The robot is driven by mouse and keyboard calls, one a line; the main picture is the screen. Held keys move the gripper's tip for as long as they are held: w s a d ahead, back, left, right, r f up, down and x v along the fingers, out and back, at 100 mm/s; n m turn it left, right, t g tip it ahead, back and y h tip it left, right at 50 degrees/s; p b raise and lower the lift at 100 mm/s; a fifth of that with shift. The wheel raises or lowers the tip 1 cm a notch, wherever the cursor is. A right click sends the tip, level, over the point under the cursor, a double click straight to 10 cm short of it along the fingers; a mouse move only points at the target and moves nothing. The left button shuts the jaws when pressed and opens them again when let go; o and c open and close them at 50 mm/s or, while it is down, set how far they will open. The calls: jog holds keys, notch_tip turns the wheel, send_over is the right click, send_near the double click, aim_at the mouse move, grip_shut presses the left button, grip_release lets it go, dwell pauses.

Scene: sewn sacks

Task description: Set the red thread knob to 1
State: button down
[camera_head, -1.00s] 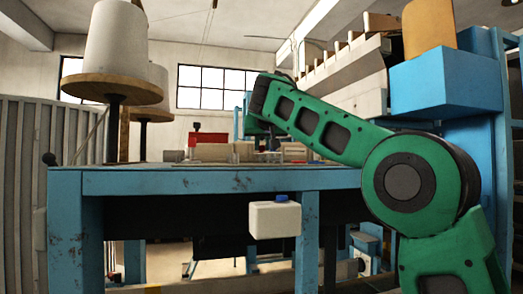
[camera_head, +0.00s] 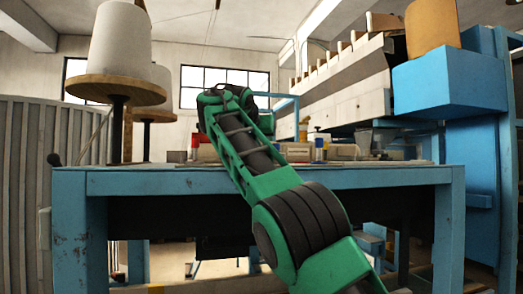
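No red thread knob can be made out for certain. A small red patch (camera_head: 195,140) shows at the back of the blue table, just left of my green arm, mostly hidden by it. Its shape and any number marks are too small to read. My gripper's fingers do not show.
The blue table (camera_head: 130,184) spans the middle, with several small boxes and parts (camera_head: 340,152) on top. Large white thread cones (camera_head: 120,50) stand at left. A blue machine housing (camera_head: 448,82) with an orange cone (camera_head: 432,27) stands at right.

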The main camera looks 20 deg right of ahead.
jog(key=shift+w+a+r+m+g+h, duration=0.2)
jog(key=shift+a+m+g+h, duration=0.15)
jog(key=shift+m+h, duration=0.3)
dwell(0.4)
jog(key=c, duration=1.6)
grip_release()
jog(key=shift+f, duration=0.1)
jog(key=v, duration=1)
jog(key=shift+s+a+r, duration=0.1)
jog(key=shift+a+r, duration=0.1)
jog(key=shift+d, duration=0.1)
